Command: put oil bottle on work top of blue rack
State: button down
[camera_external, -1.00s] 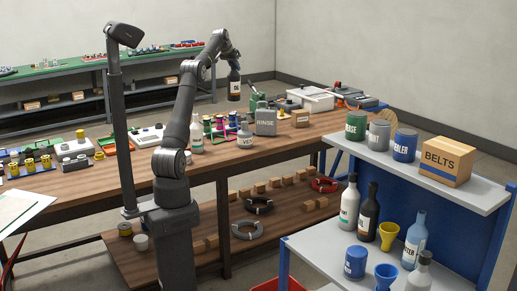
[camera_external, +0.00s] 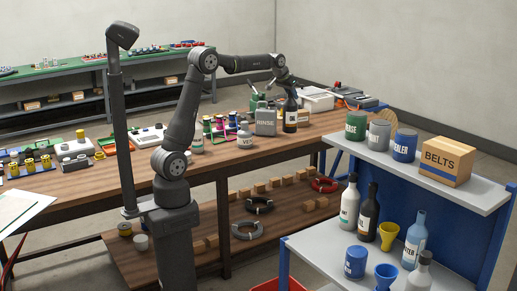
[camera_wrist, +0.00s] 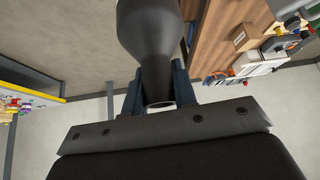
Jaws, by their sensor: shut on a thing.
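My gripper (camera_external: 288,88) is shut on the neck of a dark bottle with a white label, the oil bottle (camera_external: 290,114), and holds it upright. In the external view the bottle is in front of the long wooden bench's right part; whether its base touches the bench is unclear. In the wrist view the dark bottle (camera_wrist: 155,38) sits between the fingers (camera_wrist: 160,92). The blue rack (camera_external: 446,226) stands at the right, with a white work top (camera_external: 318,246) below its upper shelf (camera_external: 478,194). The work top's left part is bare.
On the work top stand a white bottle (camera_external: 349,202), a black bottle (camera_external: 369,214), a blue bottle (camera_external: 414,242), a blue can (camera_external: 355,263) and funnels. The upper shelf holds cans and a belts box (camera_external: 446,161). A grey rinse canister (camera_external: 265,122) is left of the held bottle.

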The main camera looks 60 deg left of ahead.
jog(key=s+d+f+m+h, duration=0.15)
jog(key=s+d, duration=0.35)
jog(key=d, duration=0.7)
jog(key=s+d+f+m, duration=0.15)
jog(key=s+d, duration=0.25)
jog(key=d, duration=0.8)
jog(key=s+d+f+m+g+h, duration=0.15)
jog(key=s+d+m, duration=0.35)
jog(key=s+d, duration=1.65)
jog(key=s+d+f+m+g+h, duration=0.1)
jog(key=s+d+f+m+h, duration=0.2)
jog(key=s+d, duration=1.85)
jog(key=w+d+f, duration=0.2)
jog(key=w+f, duration=0.3)
jog(key=w, duration=0.3)
jog(key=w+d+f+m, duration=0.1)
jog(key=w+d+f, duration=0.1)
jog(key=w+f, duration=0.3)
jog(key=shift+w+d+f, duration=0.15)
jog(key=shift+w+d, duration=0.05)
jog(key=shift+w, duration=1.2)
jog(key=shift+f, duration=0.1)
jog(key=c, duration=1.2)
grip_release()
jog(key=shift+f, duration=0.1)
